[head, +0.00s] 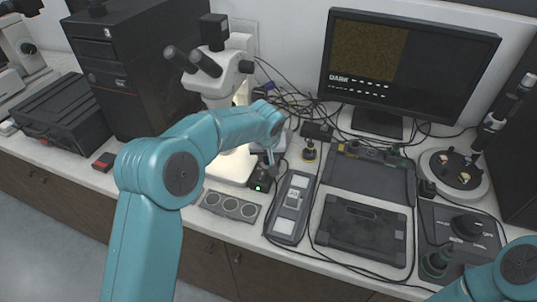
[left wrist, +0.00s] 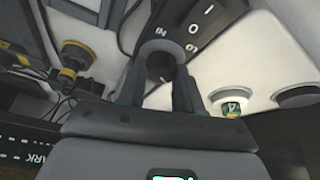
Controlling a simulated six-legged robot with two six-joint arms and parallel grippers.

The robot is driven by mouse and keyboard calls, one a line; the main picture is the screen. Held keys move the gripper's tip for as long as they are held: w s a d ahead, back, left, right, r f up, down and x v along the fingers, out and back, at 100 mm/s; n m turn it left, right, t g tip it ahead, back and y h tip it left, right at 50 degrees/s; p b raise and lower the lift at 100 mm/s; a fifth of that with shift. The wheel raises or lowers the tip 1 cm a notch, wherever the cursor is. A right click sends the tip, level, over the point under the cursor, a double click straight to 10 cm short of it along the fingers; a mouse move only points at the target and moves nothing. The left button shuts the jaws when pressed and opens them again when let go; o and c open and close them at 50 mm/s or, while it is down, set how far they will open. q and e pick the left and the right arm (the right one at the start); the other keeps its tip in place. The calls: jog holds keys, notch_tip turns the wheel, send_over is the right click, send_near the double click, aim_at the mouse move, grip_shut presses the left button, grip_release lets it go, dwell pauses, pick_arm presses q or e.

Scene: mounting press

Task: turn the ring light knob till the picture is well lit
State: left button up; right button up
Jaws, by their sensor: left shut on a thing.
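A grey panel with round dials (head: 230,206) lies at the bench front. A long grey-black device (head: 291,207) lies right of the control box. A black case (head: 361,230) and a dark tray (head: 370,180) are further right. Cables tangle behind. A black computer tower (head: 135,75) stands left.

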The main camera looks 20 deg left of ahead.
pick_arm(q)
jog(key=shift+r, duration=0.1)
jog(key=shift+m+h+p, duration=0.4)
jog(key=shift+m+h, duration=0.1)
jog(key=shift+m, duration=0.7)
jog(key=m+h+p, duration=0.1)
jog(key=m+p, duration=0.1)
jog(key=m, duration=0.2)
jog(key=shift+a+m+h, duration=0.1)
jog(key=shift+m+h, duration=0.2)
jog(key=shift+h, duration=0.1)
jog(key=shift+w+a+m+g+h, duration=0.1)
jog(key=shift+m+g+h, duration=0.2)
jog(key=shift+m, duration=0.75)
jog(key=shift+m+g+h, duration=0.2)
jog(key=shift+m+h, duration=0.1)
jog(key=shift+m, duration=0.75)
